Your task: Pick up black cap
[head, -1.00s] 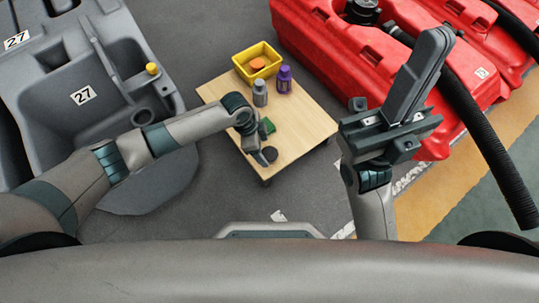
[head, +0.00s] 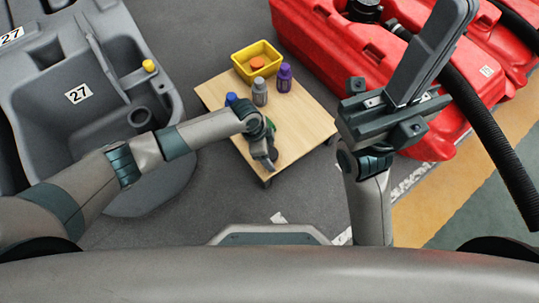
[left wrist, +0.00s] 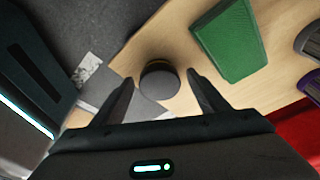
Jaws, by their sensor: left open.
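The black cap (left wrist: 160,80) is a small dark round disc on the light wooden table top (left wrist: 285,75), near its edge. In the left wrist view it shows between my two fingertips, which stand apart on either side of it. My left gripper (head: 268,162) is open above the table's near part and hides the cap in the head view. I cannot tell whether the fingers touch the cap. My right gripper (head: 395,115) is raised at the right, well away from the table; its jaw state is unclear.
A green block (left wrist: 230,40) lies close to the cap. Grey (head: 260,93), purple (head: 284,78) and blue (head: 231,99) bottles stand farther back, beside a yellow bin (head: 242,74) holding an orange object (head: 257,64). A grey tank (head: 75,125) is left, a red one (head: 340,60) right.

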